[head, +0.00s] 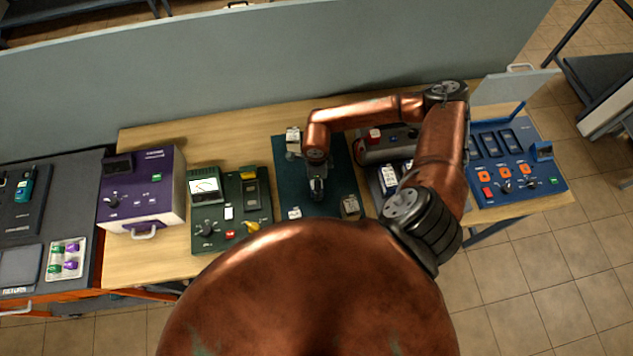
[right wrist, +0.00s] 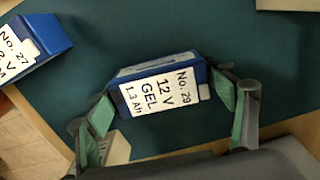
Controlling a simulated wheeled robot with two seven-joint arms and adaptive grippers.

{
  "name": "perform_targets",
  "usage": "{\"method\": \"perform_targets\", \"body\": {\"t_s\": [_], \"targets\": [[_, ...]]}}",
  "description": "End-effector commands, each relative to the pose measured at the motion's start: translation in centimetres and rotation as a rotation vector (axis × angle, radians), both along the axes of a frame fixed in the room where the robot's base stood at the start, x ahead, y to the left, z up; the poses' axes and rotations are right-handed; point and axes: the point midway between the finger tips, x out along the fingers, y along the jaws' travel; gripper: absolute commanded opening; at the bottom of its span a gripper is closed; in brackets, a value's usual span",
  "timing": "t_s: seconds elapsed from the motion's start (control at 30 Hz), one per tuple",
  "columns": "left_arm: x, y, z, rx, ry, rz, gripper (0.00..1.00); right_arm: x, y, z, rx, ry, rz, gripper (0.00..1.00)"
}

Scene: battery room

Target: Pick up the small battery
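A blue battery (right wrist: 163,85) with a white label reading "No. 29, 12 V GEL, 1.3 Ah" lies between the fingers of my right gripper (right wrist: 167,103) in the right wrist view. The green-padded fingers are spread on either side of it, with what look like narrow gaps. A second blue battery (right wrist: 38,45), labelled "No. 27", lies to the left on the teal mat (right wrist: 110,30). In the head view my right gripper (head: 317,190) points down over the mat (head: 337,180) and hides battery No. 29. My left gripper is not in view.
Pale blocks (head: 350,206) lie at the mat's edges. A green panel (head: 240,215) and a purple device (head: 140,190) stand left on the wooden table (head: 180,262). A blue panel (head: 510,165) is at the right. A grey partition (head: 250,60) runs behind.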

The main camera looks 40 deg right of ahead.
Motion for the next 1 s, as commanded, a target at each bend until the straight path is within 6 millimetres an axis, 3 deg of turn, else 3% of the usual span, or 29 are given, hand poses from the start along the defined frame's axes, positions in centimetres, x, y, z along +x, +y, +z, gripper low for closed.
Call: {"method": "perform_targets", "body": {"t_s": [0.7,1.0], "targets": [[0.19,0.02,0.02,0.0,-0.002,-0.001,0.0,-0.01,-0.02,0.02,0.0,0.0,-0.001,0.25],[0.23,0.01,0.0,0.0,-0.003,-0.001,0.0,0.09,0.0,0.27,0.0,-0.001,0.0,0.25]]}}
